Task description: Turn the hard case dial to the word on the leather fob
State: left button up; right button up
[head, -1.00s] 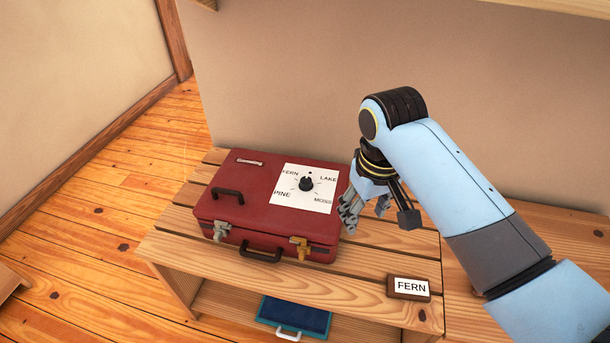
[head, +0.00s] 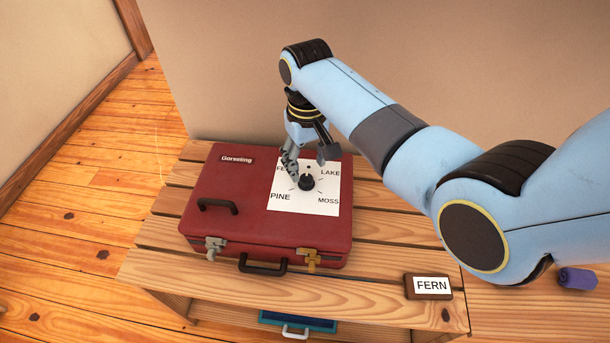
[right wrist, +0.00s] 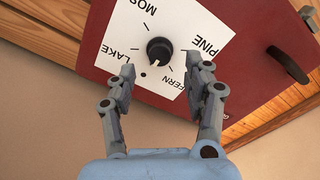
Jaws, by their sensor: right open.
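The red hard case (head: 235,185) lies on a slatted wooden bench, with a white dial plate on its lid. The plate reads FERN, LAKE, MOSS and PINE around a black dial knob (head: 306,182). I cannot tell which word the knob points to. The brown leather fob (head: 409,287) lies at the bench's front right and reads FERN. My right gripper (head: 306,171) is open above the plate, partly covering the word FERN. In the right wrist view, the knob (right wrist: 159,50) shows between and beyond the open fingertips (right wrist: 166,70), not gripped. My left gripper is not in view.
The case has black handles and two front latches, one silver (head: 214,246) and one brass (head: 312,260). A blue case (head: 268,318) sits on the shelf below. A purple roll (head: 577,278) lies at the right. A wall stands behind the bench.

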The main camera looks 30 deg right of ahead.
aim_at(306, 178)
notch_tip(306, 178, down, 3)
jog(key=shift+w+f+b, duration=0.1)
jog(key=shift+f+b, duration=0.1)
jog(key=shift+b, duration=0.2)
jog(key=shift+f, duration=0.8)
jog(key=shift+c, duration=2.6)
grip_shut()
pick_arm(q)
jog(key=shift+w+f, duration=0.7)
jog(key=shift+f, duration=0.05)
